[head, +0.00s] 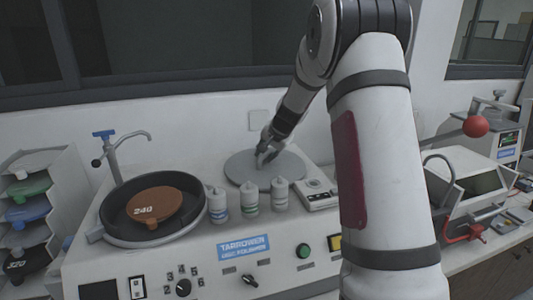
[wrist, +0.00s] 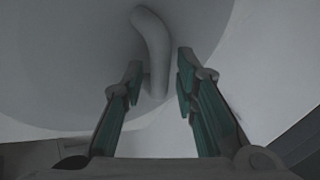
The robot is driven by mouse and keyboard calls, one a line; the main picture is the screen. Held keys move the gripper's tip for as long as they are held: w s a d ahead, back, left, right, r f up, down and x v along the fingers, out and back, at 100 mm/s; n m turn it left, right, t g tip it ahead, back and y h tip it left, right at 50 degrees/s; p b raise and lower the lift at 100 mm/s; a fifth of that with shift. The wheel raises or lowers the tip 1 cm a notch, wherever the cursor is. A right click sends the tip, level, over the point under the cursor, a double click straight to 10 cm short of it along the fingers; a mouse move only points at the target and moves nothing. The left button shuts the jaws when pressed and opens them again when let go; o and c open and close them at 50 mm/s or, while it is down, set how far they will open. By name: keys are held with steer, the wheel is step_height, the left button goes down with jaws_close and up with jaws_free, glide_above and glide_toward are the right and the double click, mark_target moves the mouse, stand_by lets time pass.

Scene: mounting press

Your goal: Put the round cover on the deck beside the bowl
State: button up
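The round cover (head: 285,168) is a flat grey disc lying on the machine's deck (head: 190,165), to the right of the bowl and behind the bottles. In the wrist view the cover (wrist: 60,60) fills much of the picture, with its curved pale handle (wrist: 152,45) standing out. My gripper (head: 264,153) is down at the middle of the cover. In the wrist view my gripper (wrist: 160,80) is open, with one finger on each side of the handle and gaps visible. The bowl (head: 112,228) is dark and round, with an orange disc (head: 155,206) marked 240 inside.
Several small white bottles (head: 250,196) stand in front of the cover. A grey control box (head: 316,195) is to its right. A tap (head: 112,155) rises behind the bowl. A rack of coloured discs (head: 30,190) stands at left, and a red-knobbed press (head: 476,127) at right.

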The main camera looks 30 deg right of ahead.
steer(key=shift+r, duration=0.1)
steer(key=d+v, duration=0.1)
steer(key=v, duration=1)
steer(key=s+a+r+n+y, duration=0.1)
steer(key=s+a+r+n, duration=0.2)
steer(key=s+a, duration=0.45)
steer(key=s+a+r+n, duration=0.3)
steer(key=s+a, duration=0.2)
steer(key=a, duration=0.5)
steer(key=s+a+f+n+g, duration=0.1)
steer(key=s+a+n, duration=0.2)
steer(key=s, duration=0.7)
steer(key=s+a+f+n+g, duration=0.1)
steer(key=s+a+n, duration=0.3)
steer(key=s, duration=0.6)
steer(key=shift+a+f+b, duration=0.35)
steer(key=shift+a+f, duration=0.15)
steer(key=shift+f, duration=0.2)
